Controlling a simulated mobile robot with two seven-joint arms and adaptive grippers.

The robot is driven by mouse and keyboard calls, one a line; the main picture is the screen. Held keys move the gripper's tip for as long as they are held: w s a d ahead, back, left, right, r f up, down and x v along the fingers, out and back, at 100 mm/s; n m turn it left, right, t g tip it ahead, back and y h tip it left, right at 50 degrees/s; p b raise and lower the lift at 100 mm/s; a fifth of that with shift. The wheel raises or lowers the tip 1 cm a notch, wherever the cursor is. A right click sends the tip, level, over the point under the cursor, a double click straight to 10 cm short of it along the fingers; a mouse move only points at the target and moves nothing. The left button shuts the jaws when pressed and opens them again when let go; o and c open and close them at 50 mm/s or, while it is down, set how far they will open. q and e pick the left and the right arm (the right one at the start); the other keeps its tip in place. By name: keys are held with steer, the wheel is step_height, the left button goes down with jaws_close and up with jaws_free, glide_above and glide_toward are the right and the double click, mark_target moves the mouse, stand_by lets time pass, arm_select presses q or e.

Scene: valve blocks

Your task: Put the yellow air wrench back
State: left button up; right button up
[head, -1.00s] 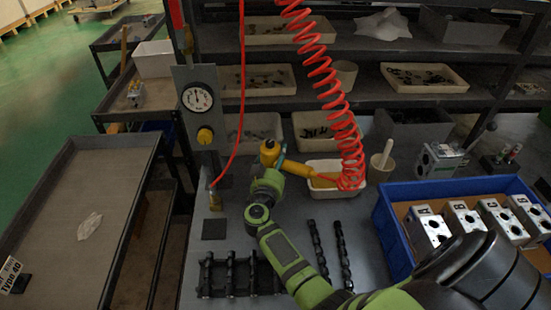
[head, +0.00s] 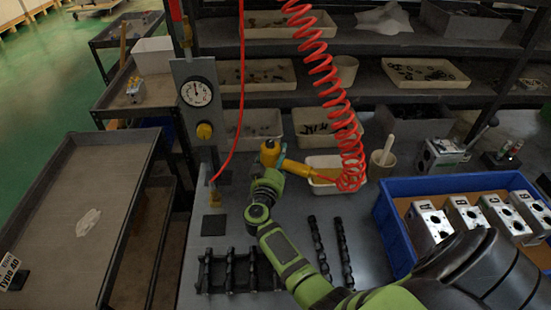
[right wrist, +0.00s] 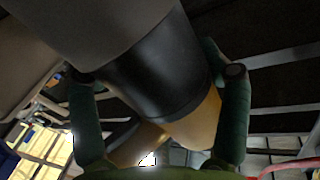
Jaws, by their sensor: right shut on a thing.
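The yellow air wrench (head: 298,180) is in my right gripper (head: 274,176), above the grey bench in the head view. The gripper is shut on it. The wrench's yellow head points up and left, and its body slopes down to the right towards the red coiled hose (head: 345,150). In the right wrist view, the fingers (right wrist: 162,115) stand on both sides of a black and yellow part of the wrench (right wrist: 195,125). The exact finger contact is hidden in the head view. My left gripper is not in view.
A gauge panel (head: 190,75) stands left of the wrench. A white bin (head: 324,162) is just behind it. A blue crate (head: 393,222) with several valve blocks is at right. A black rack (head: 240,272) and two dark bars (head: 330,250) lie in front.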

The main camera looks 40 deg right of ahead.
steer(key=shift+w+r, duration=0.1)
steer(key=shift+r, duration=0.15)
steer(key=o, duration=1.6)
steer(key=shift+c, duration=0.2)
steer(key=shift+a, duration=0.1)
steer(key=shift+s+f, duration=0.25)
steer(key=shift+f, duration=0.15)
steer(key=shift+s+a, duration=0.1)
steer(key=shift+a, duration=0.05)
steer(key=v, duration=0.7)
steer(key=shift+r, duration=0.35)
